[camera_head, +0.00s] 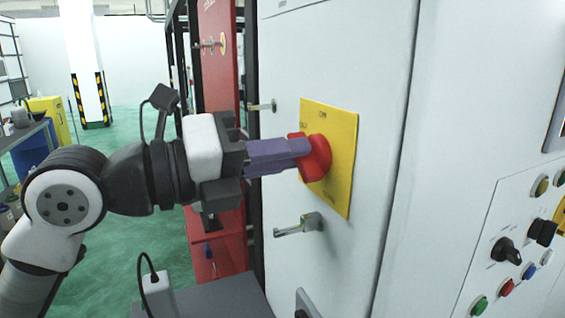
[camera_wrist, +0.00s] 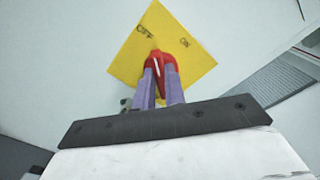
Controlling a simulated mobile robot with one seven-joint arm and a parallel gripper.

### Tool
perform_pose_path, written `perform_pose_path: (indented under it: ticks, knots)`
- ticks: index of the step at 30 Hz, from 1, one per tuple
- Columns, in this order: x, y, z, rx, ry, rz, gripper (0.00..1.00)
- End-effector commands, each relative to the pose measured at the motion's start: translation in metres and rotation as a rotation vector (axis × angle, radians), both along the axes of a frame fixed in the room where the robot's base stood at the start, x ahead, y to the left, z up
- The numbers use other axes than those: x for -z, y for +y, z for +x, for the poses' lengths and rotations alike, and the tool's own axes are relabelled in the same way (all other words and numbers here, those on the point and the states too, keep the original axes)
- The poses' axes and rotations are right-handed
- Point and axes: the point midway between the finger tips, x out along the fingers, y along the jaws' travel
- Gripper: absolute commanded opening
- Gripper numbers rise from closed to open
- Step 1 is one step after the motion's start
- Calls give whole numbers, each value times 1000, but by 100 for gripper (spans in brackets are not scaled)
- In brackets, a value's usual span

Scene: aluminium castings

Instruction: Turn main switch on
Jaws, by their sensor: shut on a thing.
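The red main switch knob (camera_head: 318,158) sits on a yellow square plate (camera_head: 341,150) on the pale cabinet door. My gripper (camera_head: 301,150) reaches it from the left, its purple fingers shut on the knob's grip. In the wrist view the two fingers (camera_wrist: 159,74) lie on either side of the red knob (camera_wrist: 156,57), which carries a white mark. The yellow plate (camera_wrist: 190,65) reads OFF at upper left and ON at upper right. The visible upper end of the knob lies nearer OFF than ON. My fingers hide its lower part.
Below the plate a metal door handle (camera_head: 298,225) sticks out, and a small latch (camera_head: 262,106) is at the door's upper left. A panel with buttons and a black rotary switch (camera_head: 507,250) is at right. A red frame (camera_head: 218,70) stands behind my gripper. Green floor (camera_head: 120,240) shows at left.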

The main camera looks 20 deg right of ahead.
Motion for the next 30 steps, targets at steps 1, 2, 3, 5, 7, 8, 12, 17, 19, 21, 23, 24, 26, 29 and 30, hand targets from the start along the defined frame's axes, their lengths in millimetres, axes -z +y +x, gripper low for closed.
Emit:
perform_pose_path:
  ticks: [1,2,3,5,7,8,12,17,19,21,23,24,26,29,30]
  knots:
    - [4,0,0,1,-31,2,0]
    - [5,0,0,0,-53,3,0]
    - [5,0,-1,1,-84,5,0]
    - [5,0,-1,1,-136,5,0]
    - [5,0,-1,1,-201,8,0]
    - [5,0,-1,1,-229,9,0]
    - [4,0,-2,2,-362,13,0]
    - [3,0,-3,2,-512,18,0]
    - [2,0,-3,2,-575,21,0]
    - [2,0,-3,2,-635,23,0]
    - [1,0,-4,2,-683,24,0]
    - [1,0,-4,3,-714,26,0]
    - [1,0,-4,3,-756,28,0]
    - [0,0,-4,3,-816,30,0]
    - [0,0,-4,3,-838,30,0]
